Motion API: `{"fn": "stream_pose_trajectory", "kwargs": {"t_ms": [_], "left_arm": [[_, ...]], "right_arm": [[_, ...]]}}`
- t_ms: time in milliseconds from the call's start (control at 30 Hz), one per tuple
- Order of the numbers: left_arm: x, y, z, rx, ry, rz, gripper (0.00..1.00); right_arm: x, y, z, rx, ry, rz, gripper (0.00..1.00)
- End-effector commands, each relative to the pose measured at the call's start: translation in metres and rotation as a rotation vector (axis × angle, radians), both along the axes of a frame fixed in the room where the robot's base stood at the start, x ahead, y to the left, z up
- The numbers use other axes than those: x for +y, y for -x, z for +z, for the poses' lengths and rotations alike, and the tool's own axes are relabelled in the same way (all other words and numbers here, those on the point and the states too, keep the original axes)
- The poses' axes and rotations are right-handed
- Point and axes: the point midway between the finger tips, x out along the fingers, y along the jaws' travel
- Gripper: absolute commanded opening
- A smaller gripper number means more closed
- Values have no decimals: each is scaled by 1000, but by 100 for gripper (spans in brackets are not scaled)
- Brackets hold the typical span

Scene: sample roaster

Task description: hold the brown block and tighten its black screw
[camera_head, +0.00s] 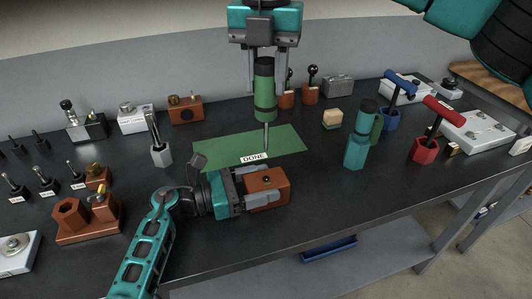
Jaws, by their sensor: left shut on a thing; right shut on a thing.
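The brown block (279,181) is in the lower middle of the head view, at the front part of the dark bench. My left gripper (264,187) is shut on it from the left, with fingers along its sides. A small dark spot on its top, likely the black screw (266,180), faces up. My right gripper (265,82) points down from the top and is shut on a green screwdriver (265,105) with dark bands. The screwdriver is upright; its thin shaft ends above the block in the picture, apart from the screw.
A green mat (215,152) labelled DONE lies behind the block. A teal bottle-like object (357,150) stands to the right. Blue (390,118) and red (425,148) holders with handled tools stand farther right. A brown fixture (85,222) is at left. Bare bench lies right of the block.

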Motion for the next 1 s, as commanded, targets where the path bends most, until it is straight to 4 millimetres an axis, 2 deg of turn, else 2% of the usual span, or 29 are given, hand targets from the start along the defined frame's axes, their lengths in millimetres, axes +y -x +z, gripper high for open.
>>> {"fn": "stream_pose_trajectory", "kwargs": {"t_ms": [267,300,567,833,1000], "left_arm": [[0,1,-2,3,-3,-1,27],[0,1,-2,3,-3,-1,72],[0,0,-1,2,-2,-1,97],[1,0,-1,0,-1,0,98],[20,6,-2,1,-5,1,98]], "right_arm": [[0,0,0,0,-1,-1,0],[0,0,0,0,-1,-1,0],[0,0,0,0,-1,-1,0],[0,0,0,0,-1,-1,0],[0,0,0,0,-1,-1,0]]}}
